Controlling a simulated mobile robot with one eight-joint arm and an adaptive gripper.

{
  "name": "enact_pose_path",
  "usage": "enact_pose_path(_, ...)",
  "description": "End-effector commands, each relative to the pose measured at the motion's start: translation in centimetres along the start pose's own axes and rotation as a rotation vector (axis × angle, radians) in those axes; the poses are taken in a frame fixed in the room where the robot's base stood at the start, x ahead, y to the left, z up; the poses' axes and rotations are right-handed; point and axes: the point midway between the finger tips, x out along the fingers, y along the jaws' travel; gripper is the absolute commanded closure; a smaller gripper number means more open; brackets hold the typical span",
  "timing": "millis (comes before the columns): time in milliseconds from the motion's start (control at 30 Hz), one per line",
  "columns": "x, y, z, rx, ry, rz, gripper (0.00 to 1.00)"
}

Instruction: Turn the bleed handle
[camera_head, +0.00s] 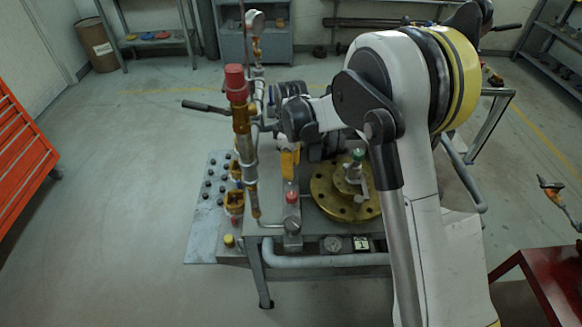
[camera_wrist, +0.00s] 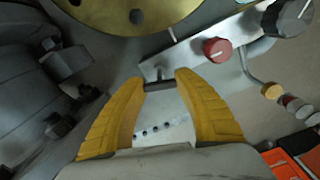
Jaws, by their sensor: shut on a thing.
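The bleed handle (camera_wrist: 160,85) looks like a short dark grey bar in the wrist view, lying across the gap between my fingertips. My gripper (camera_wrist: 160,81) has its yellow fingers around the bar, one at each end, with both tips touching it. In the head view my gripper (camera_head: 289,163) points down over the grey manifold block (camera_head: 291,222), and its fingertips and the handle are hard to make out. In the wrist view a small fitting shows just beyond the bar, on the grey block (camera_wrist: 190,50).
A red knob (camera_wrist: 216,48) and a dark round knob (camera_wrist: 288,16) are on the block beside my fingers. A brass flange (camera_head: 330,205) lies to the right. A brass valve with a red cap (camera_head: 236,82) stands upright to the left. Open floor (camera_head: 130,200) is further left.

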Motion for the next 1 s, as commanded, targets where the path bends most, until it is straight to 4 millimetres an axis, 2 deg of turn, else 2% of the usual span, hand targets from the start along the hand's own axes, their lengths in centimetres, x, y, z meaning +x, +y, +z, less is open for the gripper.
enact_pose_path(400,0.01,0.0,-0.01,-0.181,0.0,0.0,0.92)
enact_pose_path(933,0.02,-0.01,-0.01,-0.204,0.0,0.0,0.92)
enact_pose_path(967,0.02,-0.01,-0.01,-0.204,0.0,0.0,0.59)
enact_pose_path(1000,0.02,-0.01,-0.01,-0.204,0.0,0.0,0.47)
